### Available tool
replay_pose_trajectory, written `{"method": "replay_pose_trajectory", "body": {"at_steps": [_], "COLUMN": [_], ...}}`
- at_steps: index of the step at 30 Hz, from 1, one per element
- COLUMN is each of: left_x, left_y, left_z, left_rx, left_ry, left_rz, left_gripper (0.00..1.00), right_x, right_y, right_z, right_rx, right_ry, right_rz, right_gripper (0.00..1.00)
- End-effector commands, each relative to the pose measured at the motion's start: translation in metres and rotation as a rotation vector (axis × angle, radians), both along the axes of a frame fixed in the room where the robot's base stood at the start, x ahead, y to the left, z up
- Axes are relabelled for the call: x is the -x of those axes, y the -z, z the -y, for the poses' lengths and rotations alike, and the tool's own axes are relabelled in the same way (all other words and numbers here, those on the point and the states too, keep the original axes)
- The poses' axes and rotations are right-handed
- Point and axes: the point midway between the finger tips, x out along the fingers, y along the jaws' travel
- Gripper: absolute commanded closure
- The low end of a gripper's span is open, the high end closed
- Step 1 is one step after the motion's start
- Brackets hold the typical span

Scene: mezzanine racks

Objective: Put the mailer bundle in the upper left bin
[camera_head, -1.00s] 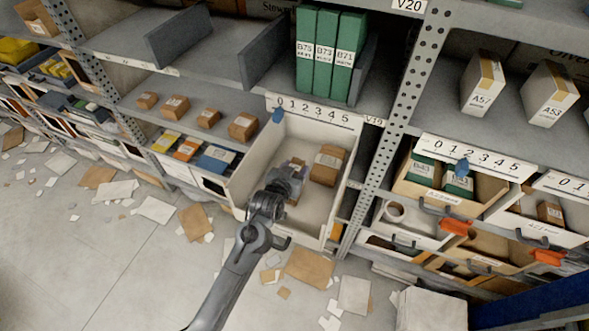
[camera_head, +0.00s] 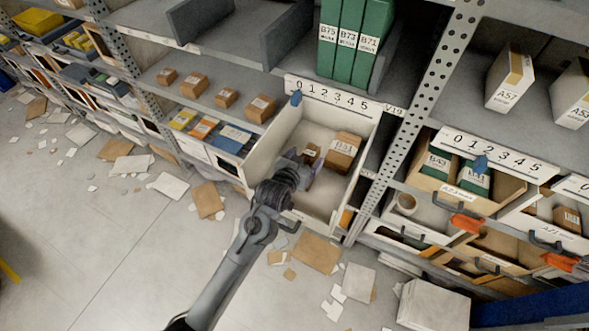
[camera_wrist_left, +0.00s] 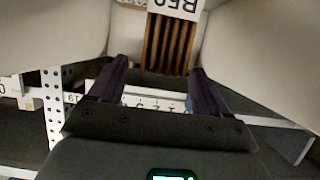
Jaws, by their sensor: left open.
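My left gripper (camera_head: 300,158) reaches into a pulled-out white bin (camera_head: 262,148). It is open; in the left wrist view its two dark fingers (camera_wrist_left: 157,88) stand apart. A bundle of brown layers with a white label band (camera_wrist_left: 170,42) lies ahead of the gap between them, not gripped. My right gripper is not in view.
To the right, an open bin (camera_head: 505,188) holds green boxes, with more drawers below it. A perforated rack post (camera_head: 432,95) stands between the bays. Green binders (camera_head: 350,45) stand on the shelf above. Cardboard and paper (camera_head: 318,252) litter the floor.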

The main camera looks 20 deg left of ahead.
Motion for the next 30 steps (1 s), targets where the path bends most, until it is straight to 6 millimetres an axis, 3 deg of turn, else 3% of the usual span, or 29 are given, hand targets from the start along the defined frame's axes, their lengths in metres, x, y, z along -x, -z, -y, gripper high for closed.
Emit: {"method": "replay_pose_trajectory", "body": {"at_steps": [9, 17, 20, 23, 26, 30], "left_x": [0.054, 0.076, 0.087, 0.115, 0.164, 0.247], "left_y": [-0.023, -0.032, -0.026, -0.007, 0.020, 0.049], "left_z": [-0.002, -0.004, -0.005, -0.008, -0.014, -0.024], "left_rx": [0.000, 0.000, -0.003, -0.010, -0.025, -0.061], "left_ry": [0.001, 0.000, 0.005, 0.021, 0.045, 0.076], "left_rz": [-0.001, -0.001, -0.029, -0.126, -0.293, -0.551], "left_gripper": [0.23, 0.23, 0.23, 0.23, 0.23, 0.23], "right_x": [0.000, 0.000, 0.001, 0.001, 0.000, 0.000], "right_y": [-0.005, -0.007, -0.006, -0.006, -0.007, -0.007], "right_z": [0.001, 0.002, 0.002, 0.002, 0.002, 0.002], "right_rx": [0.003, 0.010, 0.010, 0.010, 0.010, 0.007], "right_ry": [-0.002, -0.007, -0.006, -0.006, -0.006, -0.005], "right_rz": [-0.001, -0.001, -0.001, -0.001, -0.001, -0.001], "right_gripper": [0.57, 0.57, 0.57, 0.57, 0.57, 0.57]}}
